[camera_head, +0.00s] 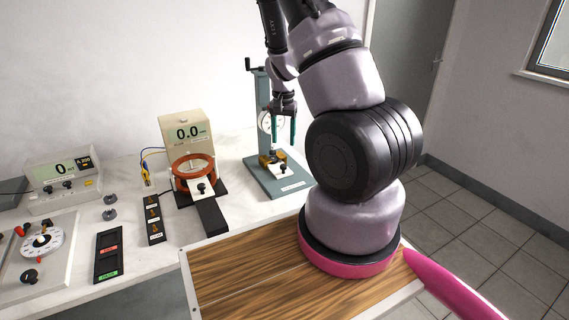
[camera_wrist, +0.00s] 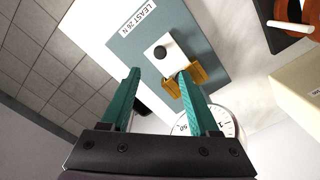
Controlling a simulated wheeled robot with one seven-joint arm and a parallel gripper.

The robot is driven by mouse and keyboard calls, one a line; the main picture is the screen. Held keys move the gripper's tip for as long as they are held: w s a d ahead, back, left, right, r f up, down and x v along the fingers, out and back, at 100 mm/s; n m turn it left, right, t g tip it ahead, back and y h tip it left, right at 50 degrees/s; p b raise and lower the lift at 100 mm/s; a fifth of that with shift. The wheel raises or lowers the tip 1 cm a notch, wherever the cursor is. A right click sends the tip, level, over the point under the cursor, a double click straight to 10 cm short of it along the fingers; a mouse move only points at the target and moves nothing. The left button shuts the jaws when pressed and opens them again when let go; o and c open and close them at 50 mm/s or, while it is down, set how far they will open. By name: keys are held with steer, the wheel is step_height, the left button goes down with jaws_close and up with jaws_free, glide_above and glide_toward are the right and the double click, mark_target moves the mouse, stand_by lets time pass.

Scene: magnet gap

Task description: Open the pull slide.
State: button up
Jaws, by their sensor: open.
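The pull slide, a small white plate (camera_head: 284,170) with a black knob, sits at a brass holder (camera_head: 266,160) on the blue-grey base (camera_head: 262,180) of the gauge stand. In the wrist view the white plate (camera_wrist: 172,45) and its black knob (camera_wrist: 160,52) lie beyond my fingertips, with the brass holder (camera_wrist: 196,78) beside it. My gripper (camera_head: 281,130) is open and points down above the slide. In the wrist view my gripper (camera_wrist: 157,76) has its teal fingers apart with nothing between them. The right fingertip overlaps the holder's edge in the picture; I cannot tell whether they touch.
The stand's column (camera_head: 262,95) and round dial (camera_head: 270,123) rise close beside my gripper. An orange coil (camera_head: 193,172) with another white, knobbed slide stands to the left, before a 0.0 display box (camera_head: 187,132). A wooden-topped surface (camera_head: 235,280) lies in front.

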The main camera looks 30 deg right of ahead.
mark_target(283, 165)
step_height(283, 165, down, 10)
steer(key=shift+f, duration=0.1)
stand_by(0.4)
jaws_close()
stand_by(1.2)
